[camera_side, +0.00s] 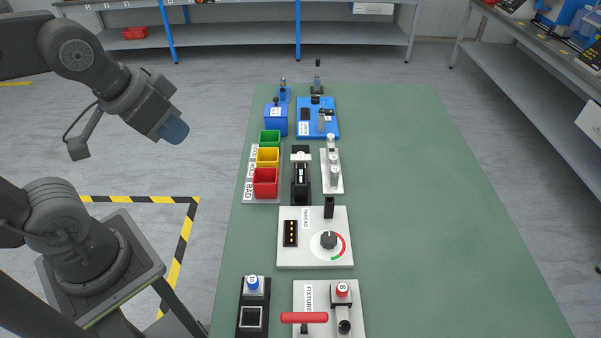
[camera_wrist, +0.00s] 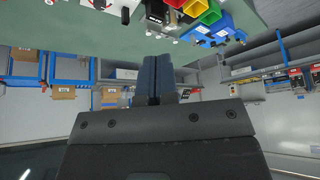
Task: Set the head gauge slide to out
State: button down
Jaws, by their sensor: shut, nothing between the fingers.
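My gripper (camera_side: 173,130) hangs in the air left of the green table, well apart from everything on it. Its blue fingers are shut together and empty; they also show in the wrist view (camera_wrist: 153,80). No label that I can read marks the head gauge. A narrow black unit (camera_side: 301,190) with a white label stands mid-table, beside the coloured bins. A blue station (camera_side: 330,131) with a dark display and a small upright part stands farther back. I cannot tell for sure which carries the slide, or its position.
Green, yellow and red bins (camera_side: 265,183) stand at the table's left edge. A THREAD panel (camera_side: 288,258) with a dial is nearer, then a FIXTURE panel (camera_side: 300,326) with a red handle (camera_side: 304,318). A blue-button box (camera_side: 253,284) is beside it. The table's right side (camera_side: 440,220) is clear.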

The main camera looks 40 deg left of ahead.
jog(key=c, duration=1.6)
grip_release()
jog(key=shift+w+r, duration=0.2)
jog(key=shift+w, duration=0.1)
jog(key=o, duration=0.6)
jog(key=w+r+n+g, duration=0.1)
jog(key=w, duration=0.8)
jog(key=shift+w+a+r+n+g, duration=0.25)
jog(key=shift+a+r+n+g, duration=0.15)
jog(key=shift+a, duration=0.05)
jog(key=shift+n+g, duration=0.4)
jog(key=shift+n, duration=0.1)
jog(key=w, duration=0.4)
jog(key=w+f, duration=0.1)
jog(key=shift+w+a, duration=0.35)
jog(key=shift+w, duration=0.05)
jog(key=w+a+f+n+g, duration=0.3)
jog(key=w+f, duration=1.2)
jog(key=w, duration=0.1)
notch_tip(320, 180, down, 13)
jog(key=shift+w+a+r, duration=0.1)
jog(key=shift+w+a, duration=0.05)
grip_shut()
